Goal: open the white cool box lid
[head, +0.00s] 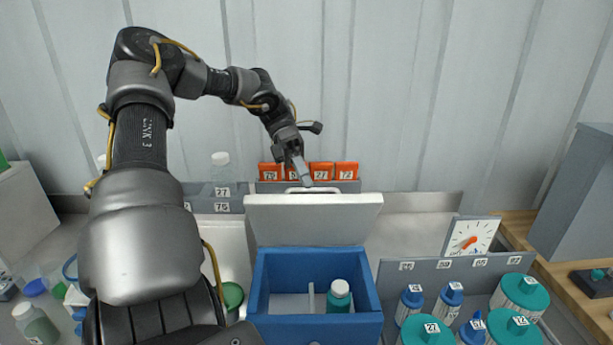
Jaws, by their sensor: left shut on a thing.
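My left arm reaches over from the left. My left gripper (303,182) is at the lid's top edge, shut on the pale lid handle (327,189); the finger contact is small in the picture. My right gripper is not in view.
Orange-topped boxes (346,170) with number labels stand behind the lid. A grey rack (425,272) with several blue- and teal-capped bottles is close on the right. A dial gauge (471,238) stands behind it. Bottles and a grey rack (216,204) are at the left.

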